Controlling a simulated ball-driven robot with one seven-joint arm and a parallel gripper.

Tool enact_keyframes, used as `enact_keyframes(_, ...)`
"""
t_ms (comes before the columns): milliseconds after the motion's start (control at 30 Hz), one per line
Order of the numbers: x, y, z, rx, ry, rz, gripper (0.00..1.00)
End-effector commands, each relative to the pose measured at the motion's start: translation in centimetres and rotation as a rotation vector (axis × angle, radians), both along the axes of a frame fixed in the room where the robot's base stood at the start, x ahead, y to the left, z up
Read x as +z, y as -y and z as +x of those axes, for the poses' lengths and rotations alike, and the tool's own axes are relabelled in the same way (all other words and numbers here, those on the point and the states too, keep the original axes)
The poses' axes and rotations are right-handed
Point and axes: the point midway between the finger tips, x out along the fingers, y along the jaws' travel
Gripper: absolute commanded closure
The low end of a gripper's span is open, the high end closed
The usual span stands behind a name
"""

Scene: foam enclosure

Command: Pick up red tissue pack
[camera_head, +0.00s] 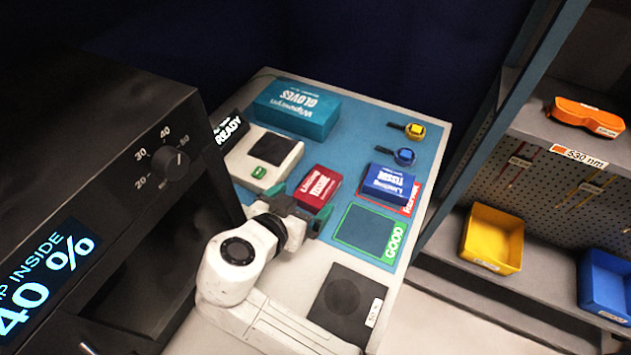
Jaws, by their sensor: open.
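The red tissue pack (318,187) lies on the blue mat (350,150) on the table, in the middle of the head camera view. My gripper (301,209) is at the near side of the pack, its dark green-grey fingers low over the mat. It is open. One finger is by the pack's left side and the other is near its lower right. The view does not show whether the fingers touch the pack. My white arm and wrist hide the table in front of it.
A green-outlined GOOD square (366,228) is empty. A black cabinet (100,170) borders the left, shelves the right.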

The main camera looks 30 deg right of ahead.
Motion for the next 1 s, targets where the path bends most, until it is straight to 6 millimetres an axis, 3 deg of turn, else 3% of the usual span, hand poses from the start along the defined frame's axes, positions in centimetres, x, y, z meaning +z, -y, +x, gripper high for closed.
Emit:
enact_keyframes(633, -3.5, 5.0, 4.1, -0.003, -0.003, -0.001, 0.0)
enact_keyframes(1000, -4.1, 5.5, 4.5, 0.0, -0.001, 0.001, 0.02)
